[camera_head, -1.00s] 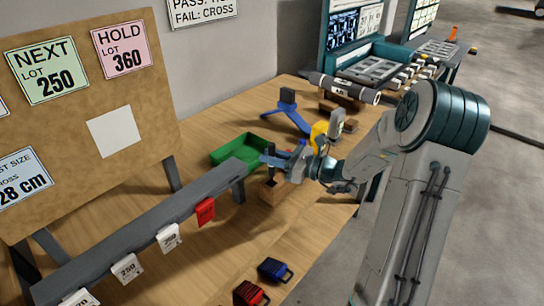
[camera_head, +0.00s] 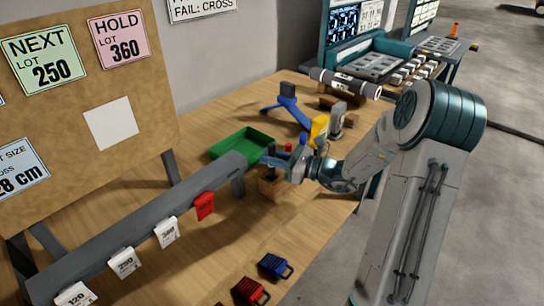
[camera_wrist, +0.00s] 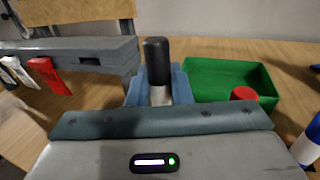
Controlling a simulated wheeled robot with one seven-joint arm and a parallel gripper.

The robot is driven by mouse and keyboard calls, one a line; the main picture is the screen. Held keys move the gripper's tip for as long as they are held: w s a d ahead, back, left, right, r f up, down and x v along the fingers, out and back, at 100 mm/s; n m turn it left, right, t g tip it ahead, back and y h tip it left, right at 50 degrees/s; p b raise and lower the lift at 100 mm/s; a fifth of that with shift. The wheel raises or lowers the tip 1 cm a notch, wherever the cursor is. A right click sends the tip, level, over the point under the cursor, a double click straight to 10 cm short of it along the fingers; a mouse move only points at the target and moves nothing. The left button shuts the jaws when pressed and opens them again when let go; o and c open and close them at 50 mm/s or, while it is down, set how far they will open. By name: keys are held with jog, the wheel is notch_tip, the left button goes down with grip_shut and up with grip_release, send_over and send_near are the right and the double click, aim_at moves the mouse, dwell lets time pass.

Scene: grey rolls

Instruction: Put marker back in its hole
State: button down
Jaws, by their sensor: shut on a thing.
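A black-capped marker with a white body (camera_wrist: 157,68) stands upright between the blue fingers of my gripper (camera_wrist: 158,88) in the wrist view. My gripper (camera_head: 277,163) is shut on it. In the head view the black cap (camera_head: 271,150) rises above the fingers, over a small wooden block (camera_head: 268,190). The marker's lower end and the block's top are hidden by my gripper, so I cannot tell whether the marker is in a hole. A red cap (camera_wrist: 244,93) and a blue-and-white marker (camera_wrist: 308,142) show to the right in the wrist view.
A green tray (camera_head: 218,152) lies behind my gripper. A grey rail (camera_head: 130,225) with hanging tags runs to the left. A blue stand (camera_head: 292,110) and a yellow item (camera_head: 319,128) are behind right. Red and blue items (camera_head: 273,266) lie in front.

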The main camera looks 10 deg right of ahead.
aim_at(272, 173)
jog(key=shift+f+b, duration=1.2)
jog(key=shift+f, duration=0.75)
jog(key=c, duration=1.2)
grip_release()
jog(key=shift+c, duration=0.2)
jog(key=v, duration=1.3)
jog(key=shift+s+d, duration=0.25)
jog(key=shift+d, duration=0.1)
